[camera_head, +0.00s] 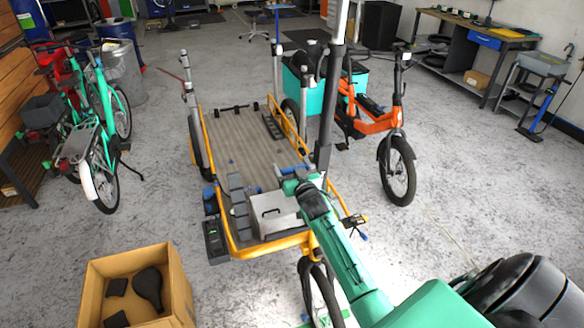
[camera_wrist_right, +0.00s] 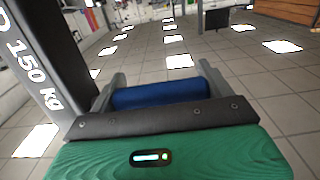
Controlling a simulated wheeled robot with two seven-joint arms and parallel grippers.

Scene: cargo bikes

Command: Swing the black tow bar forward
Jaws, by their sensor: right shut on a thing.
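The black tow bar (camera_head: 324,115) stands nearly upright at the near end of the yellow-framed cargo bike (camera_head: 235,248). In the right wrist view the black bar (camera_wrist_right: 50,62) with white "150 kg" lettering runs along the left side. My right gripper (camera_head: 290,175) is beside the bar's lower part. In the right wrist view its two grey fingers (camera_wrist_right: 160,92) are shut around a blue grip (camera_wrist_right: 165,95). I cannot tell how this grip joins the bar. My left gripper is not in view.
A grey box (camera_head: 272,213) sits on the cargo bed's near end. A cardboard box (camera_head: 135,262) with black saddles stands at front left. An orange bike (camera_head: 375,122) is close on the right; green bikes (camera_head: 85,145) are on the left. Floor between is clear.

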